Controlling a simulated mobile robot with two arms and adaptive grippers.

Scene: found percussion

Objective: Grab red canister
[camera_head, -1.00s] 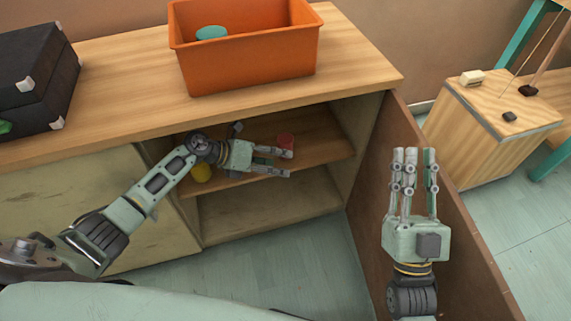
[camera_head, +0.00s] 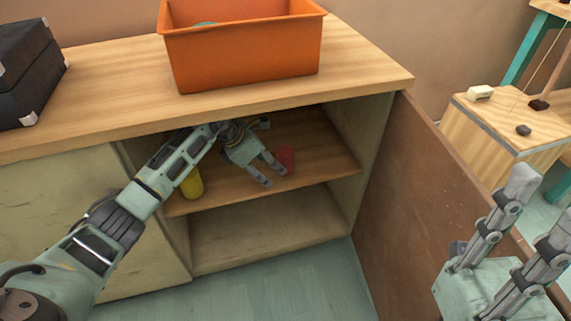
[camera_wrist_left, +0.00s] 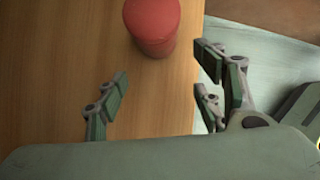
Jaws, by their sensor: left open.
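The red canister (camera_head: 287,160) stands upright on the upper shelf of the open cabinet, near its right part. It also shows at the top of the left wrist view (camera_wrist_left: 153,27). My left gripper (camera_head: 274,176) is inside the cabinet over the shelf, open and empty. Its fingertips are beside the canister in the head view. In the left wrist view the canister lies just beyond the spread fingers (camera_wrist_left: 160,80), not between them. My right gripper (camera_head: 542,205) is open and empty at the lower right, outside the cabinet.
A yellow canister (camera_head: 192,184) stands on the same shelf (camera_head: 325,157), left of my gripper. The open brown door (camera_head: 410,185) bounds the right side. An orange bin (camera_head: 245,58) and a black case (camera_head: 28,75) sit on top. The lower shelf (camera_head: 275,232) is empty.

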